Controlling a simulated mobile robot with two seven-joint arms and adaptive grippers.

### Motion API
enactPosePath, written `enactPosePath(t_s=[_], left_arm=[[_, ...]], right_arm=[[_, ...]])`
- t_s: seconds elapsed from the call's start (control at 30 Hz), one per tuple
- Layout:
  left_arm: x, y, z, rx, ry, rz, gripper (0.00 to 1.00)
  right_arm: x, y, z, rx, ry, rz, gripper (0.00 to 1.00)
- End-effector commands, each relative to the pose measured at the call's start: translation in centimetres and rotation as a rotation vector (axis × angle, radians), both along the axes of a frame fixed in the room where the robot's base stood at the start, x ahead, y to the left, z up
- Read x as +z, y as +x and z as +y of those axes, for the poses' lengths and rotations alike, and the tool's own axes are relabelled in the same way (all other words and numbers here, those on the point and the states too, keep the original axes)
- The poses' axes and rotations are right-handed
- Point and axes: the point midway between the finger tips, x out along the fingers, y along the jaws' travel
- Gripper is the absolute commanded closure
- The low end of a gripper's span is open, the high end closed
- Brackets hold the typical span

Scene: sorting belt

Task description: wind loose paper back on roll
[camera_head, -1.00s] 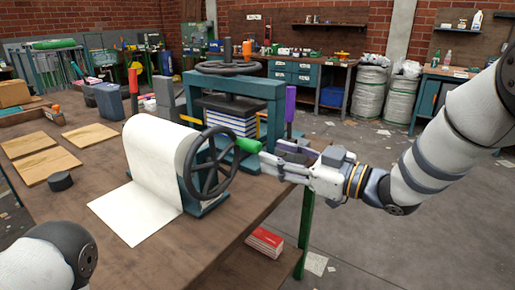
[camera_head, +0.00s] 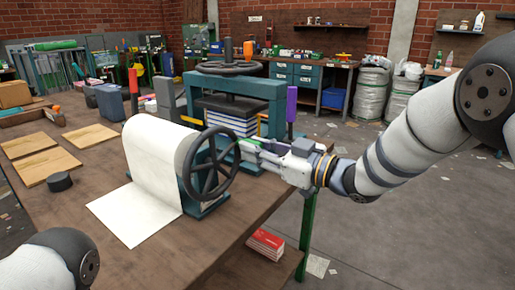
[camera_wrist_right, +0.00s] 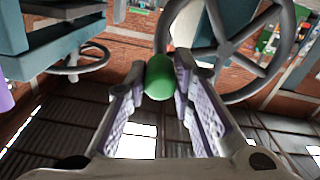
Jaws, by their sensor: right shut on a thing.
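The white paper roll (camera_head: 155,150) sits on its stand on the workbench, and a loose sheet (camera_head: 130,217) hangs from it and lies flat on the bench top. A dark spoked handwheel (camera_head: 190,183) is at the roll's right end; it also shows in the wrist view (camera_wrist_right: 225,47). My right gripper (camera_head: 243,148) is at the wheel's right rim. In the right wrist view its fingers are closed around the green crank handle (camera_wrist_right: 159,77). In the head view the gripper mostly hides that handle. My left gripper is out of view; only part of that arm shows at lower left.
A teal press (camera_head: 278,100) with a stack of books (camera_head: 232,123) stands just behind the wheel. Wooden boards (camera_head: 88,136) and a black puck (camera_head: 59,181) lie left of the roll. Red books (camera_head: 265,243) rest on a lower shelf. Open floor lies to the right.

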Motion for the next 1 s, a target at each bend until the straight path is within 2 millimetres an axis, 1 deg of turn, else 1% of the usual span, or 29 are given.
enactPosePath(t_s=[0.17, 0.37, 0.67, 1.0], left_arm=[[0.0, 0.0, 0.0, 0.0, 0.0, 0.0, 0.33], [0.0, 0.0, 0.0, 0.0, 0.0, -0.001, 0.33], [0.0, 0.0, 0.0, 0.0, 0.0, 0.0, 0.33], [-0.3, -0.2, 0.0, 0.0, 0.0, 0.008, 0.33]], right_arm=[[-0.2, 0.0, 0.0, 0.001, 0.013, 0.02, 1.0], [-0.9, 0.2, -0.2, 0.0, 0.071, 0.096, 1.0], [-2.9, 0.4, -0.3, 0.001, 0.226, 0.311, 1.0], [-5.4, 0.0, 0.0, 0.001, 0.416, 0.576, 1.0]])
